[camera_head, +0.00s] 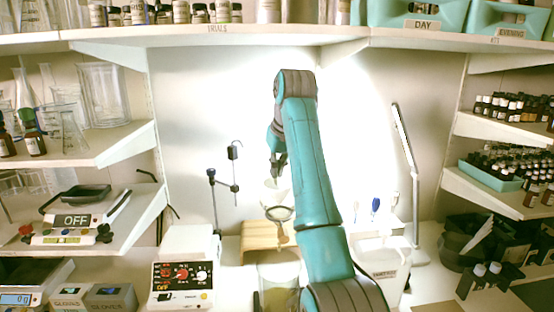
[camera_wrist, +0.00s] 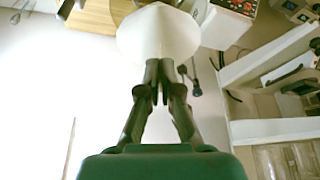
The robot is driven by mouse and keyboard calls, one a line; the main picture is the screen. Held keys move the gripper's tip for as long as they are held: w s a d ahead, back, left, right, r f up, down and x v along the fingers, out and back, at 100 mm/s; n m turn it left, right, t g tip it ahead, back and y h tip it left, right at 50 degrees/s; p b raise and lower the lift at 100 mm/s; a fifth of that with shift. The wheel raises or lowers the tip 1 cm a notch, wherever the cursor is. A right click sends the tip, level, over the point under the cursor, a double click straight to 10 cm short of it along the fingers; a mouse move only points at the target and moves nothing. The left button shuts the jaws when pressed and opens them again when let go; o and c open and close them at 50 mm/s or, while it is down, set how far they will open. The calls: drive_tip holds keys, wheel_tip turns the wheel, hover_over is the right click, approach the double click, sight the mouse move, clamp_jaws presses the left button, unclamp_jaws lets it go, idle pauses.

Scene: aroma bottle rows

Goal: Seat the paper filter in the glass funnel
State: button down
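My gripper (camera_wrist: 158,68) is closed on the edge of a white paper filter cone (camera_wrist: 158,35) in the wrist view. In the head view my gripper (camera_head: 278,172) hangs beside my teal arm, with the pale filter (camera_head: 276,192) just below it. A round grey rim (camera_head: 279,213), which looks like the glass funnel's mouth, is below the filter at the wooden stand (camera_head: 255,236). The filter appears apart from and above this rim. The wooden stand also shows behind the filter in the wrist view (camera_wrist: 98,16). The funnel's lower part is hard to make out.
A glass beaker (camera_head: 278,285) stands in front of the wooden stand, partly behind my arm. A clamp stand (camera_head: 213,195) and a control box (camera_head: 183,280) are at the left. A lamp (camera_head: 408,150) rises at the right. Shelves with glassware and bottles flank both sides.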

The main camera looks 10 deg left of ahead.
sight(278, 182)
drive_tip(key=shift+f, duration=2.85)
drive_tip(key=c, duration=1.2)
unclamp_jaws()
drive_tip(key=shift+c, duration=0.2)
drive_tip(key=shift+r, duration=0.1)
wheel_tip(278, 182, up, 10)
drive_tip(key=shift+f, duration=0.1)
